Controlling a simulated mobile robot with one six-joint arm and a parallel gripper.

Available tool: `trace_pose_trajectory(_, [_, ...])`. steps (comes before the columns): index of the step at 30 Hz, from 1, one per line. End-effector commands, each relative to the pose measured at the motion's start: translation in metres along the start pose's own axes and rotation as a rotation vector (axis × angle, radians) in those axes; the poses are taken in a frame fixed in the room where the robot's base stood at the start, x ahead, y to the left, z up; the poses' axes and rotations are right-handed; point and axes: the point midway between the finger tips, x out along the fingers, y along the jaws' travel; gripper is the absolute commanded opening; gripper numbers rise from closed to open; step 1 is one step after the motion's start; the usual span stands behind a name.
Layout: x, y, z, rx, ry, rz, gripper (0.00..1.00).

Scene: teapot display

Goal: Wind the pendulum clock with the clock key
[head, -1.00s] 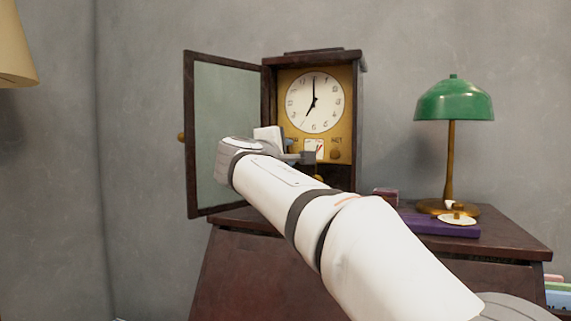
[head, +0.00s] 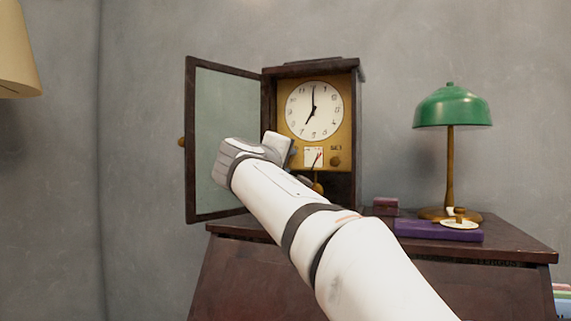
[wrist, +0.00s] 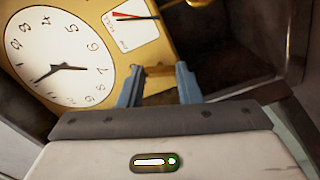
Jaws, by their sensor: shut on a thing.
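The pendulum clock (head: 353,125) stands on the desk, its glass door (head: 222,140) swung open to the left. My gripper (wrist: 159,76) is at the clock's brass front plate, left of the gauge in the head view. Its fingers are shut on a small brass piece, seemingly the clock key (wrist: 158,71), against or very near the plate. The key's shaft and hole are hidden.
A brass SET knob (head: 336,161) is right of the gauge, and the pendulum bob (head: 317,187) hangs below.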

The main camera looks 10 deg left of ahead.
Motion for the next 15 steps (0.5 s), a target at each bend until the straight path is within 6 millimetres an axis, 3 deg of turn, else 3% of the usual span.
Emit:
trace_pose_trajectory(8, [0.0004,-0.0021,0.0006,-0.001,-0.004,-0.003,0.08])
trace_pose_trajectory(9, [0.0004,-0.0021,0.0007,-0.001,-0.004,-0.003,0.32])
trace_pose_trajectory(12, [0.0004,-0.0019,0.0005,-0.001,-0.003,-0.003,0.4])
trace_pose_trajectory(15, [0.0003,-0.0015,0.0004,-0.001,-0.002,-0.002,0.4])
